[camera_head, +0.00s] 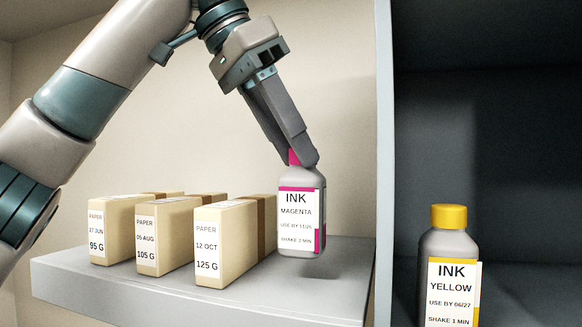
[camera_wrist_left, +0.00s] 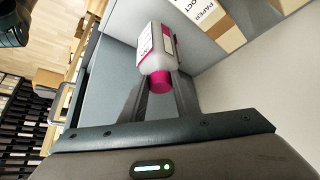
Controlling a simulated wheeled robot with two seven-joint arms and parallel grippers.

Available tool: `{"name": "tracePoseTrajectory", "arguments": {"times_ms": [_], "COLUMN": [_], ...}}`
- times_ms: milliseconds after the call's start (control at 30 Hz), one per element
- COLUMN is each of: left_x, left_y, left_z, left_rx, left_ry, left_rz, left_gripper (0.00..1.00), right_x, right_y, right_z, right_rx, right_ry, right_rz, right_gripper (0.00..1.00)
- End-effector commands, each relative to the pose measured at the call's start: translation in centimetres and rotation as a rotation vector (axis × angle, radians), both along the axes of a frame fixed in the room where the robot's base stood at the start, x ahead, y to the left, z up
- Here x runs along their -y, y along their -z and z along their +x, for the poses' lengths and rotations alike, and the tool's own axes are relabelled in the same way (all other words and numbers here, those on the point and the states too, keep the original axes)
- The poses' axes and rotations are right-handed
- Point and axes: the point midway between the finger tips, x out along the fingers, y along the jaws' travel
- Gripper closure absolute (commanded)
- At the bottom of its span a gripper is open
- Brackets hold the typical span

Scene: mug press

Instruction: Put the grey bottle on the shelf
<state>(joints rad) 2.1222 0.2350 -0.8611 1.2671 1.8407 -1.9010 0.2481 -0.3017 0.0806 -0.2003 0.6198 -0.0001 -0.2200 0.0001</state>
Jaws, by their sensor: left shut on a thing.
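A grey bottle with a magenta cap and a label reading INK MAGENTA (camera_head: 301,215) hangs upright from my left gripper (camera_head: 303,160). The fingers are shut on its cap, and the bottle is over the right end of the light grey shelf (camera_head: 190,290). A shadow shows on the shelf below it, so it seems a little above the surface. In the left wrist view the bottle (camera_wrist_left: 156,52) sits between the fingertips. A second grey bottle, with a yellow cap and an INK YELLOW label (camera_head: 450,265), stands in the dark compartment at the right. My right gripper is not in view.
Three cream paper boxes stand on the shelf left of the bottle: 95 G (camera_head: 108,230), 105 G (camera_head: 160,235) and 125 G (camera_head: 225,240). The 125 G box is close to the held bottle. An upright grey panel (camera_head: 384,160) separates the shelf from the dark compartment.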

Motion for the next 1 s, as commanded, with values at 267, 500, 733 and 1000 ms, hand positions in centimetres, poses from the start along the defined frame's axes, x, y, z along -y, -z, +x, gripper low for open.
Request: {"name": "tracePoseTrajectory", "arguments": {"times_ms": [267,500,733,1000], "left_x": [-0.1,0.0,0.0,0.0], "left_y": [2.5,3.2,3.3,3.6], "left_z": [0.0,0.0,0.0,0.0], "left_rx": [0.001,0.001,0.000,0.000], "left_ry": [-0.001,0.000,0.000,0.000], "left_rz": [0.000,-0.002,-0.001,0.001], "left_gripper": [1.00,1.00,1.00,0.53], "right_x": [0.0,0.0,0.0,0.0], "right_y": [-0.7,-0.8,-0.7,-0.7], "right_z": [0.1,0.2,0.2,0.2], "right_rx": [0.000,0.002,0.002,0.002], "right_ry": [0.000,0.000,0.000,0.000], "right_rz": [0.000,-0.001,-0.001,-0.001], "right_gripper": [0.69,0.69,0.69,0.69]}}
